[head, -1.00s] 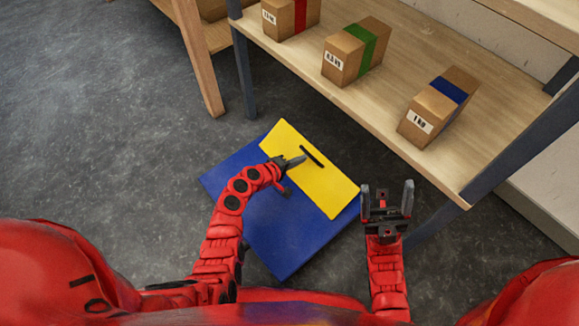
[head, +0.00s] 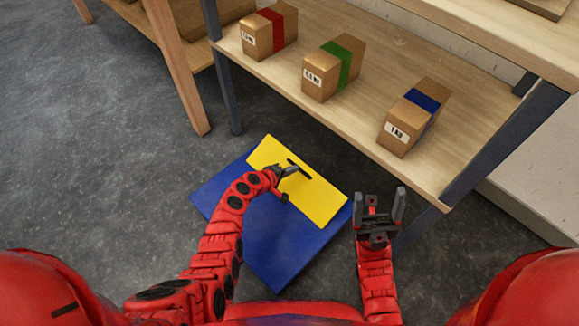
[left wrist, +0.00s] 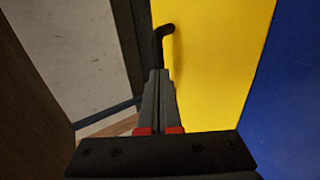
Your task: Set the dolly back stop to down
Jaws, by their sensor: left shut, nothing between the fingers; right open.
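The dolly has a blue deck (head: 270,250) on the floor, and it also shows at the right of the left wrist view (left wrist: 295,100). Its back stop is a yellow panel (head: 318,198) with a black bar handle (head: 300,168) near its far edge. I cannot tell the panel's exact tilt. My left gripper (head: 287,170) is shut and empty, over the panel close to the handle. In the left wrist view, its fingertips (left wrist: 160,75) overlap the lower end of the handle (left wrist: 158,42); contact is unclear. My right gripper (head: 384,207) is open and empty, right of the dolly.
A wooden shelf (head: 285,75) with dark posts stands behind and right of the dolly. It holds boxes with red (head: 278,27), green (head: 340,66) and blue (head: 421,100) bands. A wooden leg (head: 178,70) stands at the left. Floor left of the dolly is clear.

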